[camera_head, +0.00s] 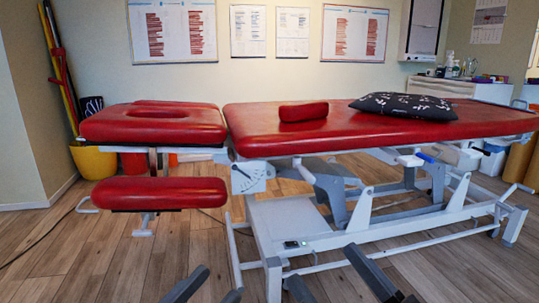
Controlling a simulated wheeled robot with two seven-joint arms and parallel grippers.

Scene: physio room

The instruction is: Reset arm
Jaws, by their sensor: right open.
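My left gripper (220,280) shows at the bottom edge, left of centre, as two dark fingers standing apart with nothing between them. My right gripper (321,263) is at the bottom edge, right of centre. Its two dark fingers are spread wide and hold nothing. Both grippers appear in front of the base of the treatment table, and only their fingers show. The rest of both arms is out of view.
A red padded treatment table (200,180) on a white frame fills the middle. A small red cushion (303,111) and a dark patterned pillow (405,106) lie on it. A yellow bucket (93,161) stands at left. The wooden floor (90,260) is clear at front left.

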